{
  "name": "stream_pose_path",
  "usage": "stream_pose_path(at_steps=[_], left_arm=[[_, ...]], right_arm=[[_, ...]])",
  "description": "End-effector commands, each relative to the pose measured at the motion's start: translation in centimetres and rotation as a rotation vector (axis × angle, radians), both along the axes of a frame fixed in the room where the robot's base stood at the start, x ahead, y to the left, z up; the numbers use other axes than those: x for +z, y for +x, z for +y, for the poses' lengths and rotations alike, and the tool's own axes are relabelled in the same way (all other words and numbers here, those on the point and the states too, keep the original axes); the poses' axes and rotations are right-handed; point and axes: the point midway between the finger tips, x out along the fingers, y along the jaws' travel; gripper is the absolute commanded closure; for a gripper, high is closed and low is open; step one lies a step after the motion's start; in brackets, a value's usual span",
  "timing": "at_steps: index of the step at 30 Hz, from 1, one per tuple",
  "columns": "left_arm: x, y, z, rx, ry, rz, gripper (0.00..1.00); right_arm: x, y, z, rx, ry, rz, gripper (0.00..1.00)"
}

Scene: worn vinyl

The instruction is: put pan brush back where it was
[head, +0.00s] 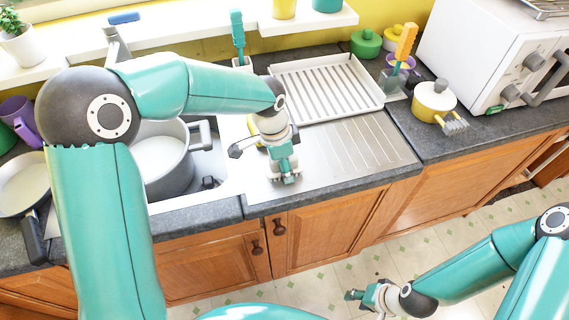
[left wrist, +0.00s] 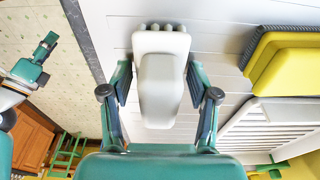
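My left gripper (head: 285,178) points down over the ribbed steel drainboard (head: 362,145), right of the sink. In the left wrist view, a pale grey piece with several short nubs at its far end, apparently the pan brush (left wrist: 161,85), lies between the fingers of the left gripper (left wrist: 160,72). The finger pads stand close on either side of it; whether they press on it is unclear. The head view hides most of it behind the gripper. My right gripper (head: 362,296) is low at the right, over the floor and away from the counter; its finger gap is unclear.
A yellow sponge with a dark top (left wrist: 285,60) lies beside the gripper. The white dish rack (head: 325,85) is behind the drainboard. A grey pot (head: 165,160) stands at the sink. A teal-handled tool (head: 238,30), a yellow-white pan (head: 433,100) and a microwave (head: 490,50) are around.

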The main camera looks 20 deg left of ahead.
Motion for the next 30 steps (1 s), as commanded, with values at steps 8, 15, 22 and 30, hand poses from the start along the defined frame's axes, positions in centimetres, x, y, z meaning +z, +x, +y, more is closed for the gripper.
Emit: stream_pose_path(at_steps=[8,15,22,30], left_arm=[[0.0,0.0,0.0,0.000,0.000,0.000,0.28],[1.0,0.0,0.1,0.000,0.000,-0.002,0.28],[5.0,-0.3,0.6,0.001,-0.001,-0.006,0.28],[10.1,-0.7,1.3,0.000,-0.001,-0.004,0.28]], right_arm=[[0.0,0.0,0.0,0.000,0.000,0.000,0.60],[0.1,0.0,0.0,0.000,0.000,0.000,0.60],[-0.2,0.0,0.0,0.000,0.000,0.000,0.60],[-0.4,0.0,0.0,0.000,0.000,0.000,0.60]])
